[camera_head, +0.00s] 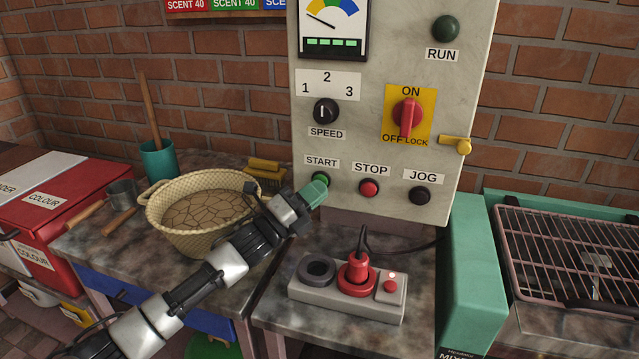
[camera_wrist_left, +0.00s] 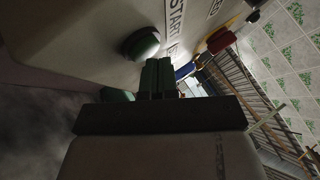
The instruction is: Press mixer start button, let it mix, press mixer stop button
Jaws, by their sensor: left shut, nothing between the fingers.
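The control panel (camera_head: 380,255) is not what stands out below; the pale upright panel (camera_head: 455,60) carries a green START button (camera_head: 321,180), a red STOP button (camera_head: 369,188) and a black JOG button (camera_head: 419,195). My left gripper (camera_head: 314,192) is shut and empty, its green fingertips just below and in front of the START button; contact cannot be told. In the left wrist view the START button (camera_wrist_left: 141,44) shows just beyond the shut fingers (camera_wrist_left: 158,75). The RUN lamp (camera_head: 445,29) looks dark green. My right gripper is not in view.
A power strip (camera_head: 310,291) with a red plug (camera_head: 357,276) lies on the table below the panel. A woven basket (camera_head: 165,228) stands left, under my left arm. A green-sided machine with a wire rack (camera_head: 570,250) stands right.

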